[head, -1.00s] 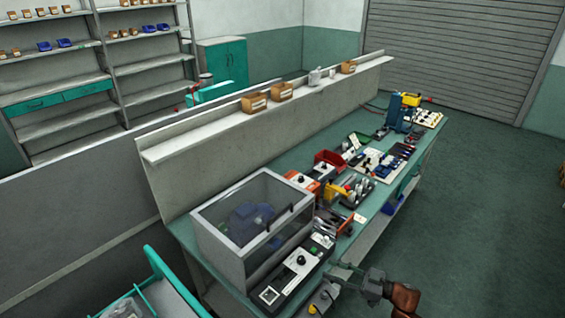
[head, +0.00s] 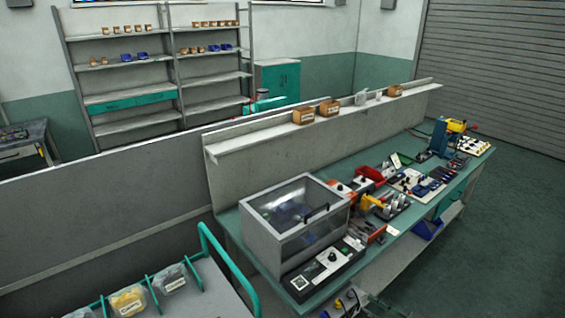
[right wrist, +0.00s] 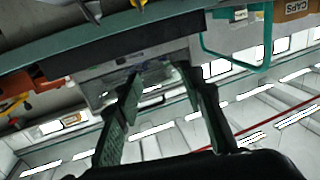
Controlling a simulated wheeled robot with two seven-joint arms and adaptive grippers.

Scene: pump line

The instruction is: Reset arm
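My right gripper (right wrist: 162,80) shows in the right wrist view with its two dark fingers apart and nothing between them. In the head view only a small dark part of it (head: 371,306) shows at the bottom edge, in front of the workbench. The green workbench (head: 405,226) runs from the lower middle to the upper right. A grey box with a clear lid (head: 290,215) stands on its near end, lid down. My left gripper is not in view.
A cart with a green rail (head: 230,270) and clear bins stands at the lower left. A black control panel (head: 325,268), a red bin (head: 370,174) and several tools crowd the bench. A grey partition (head: 110,225) runs behind. Floor at the right is clear.

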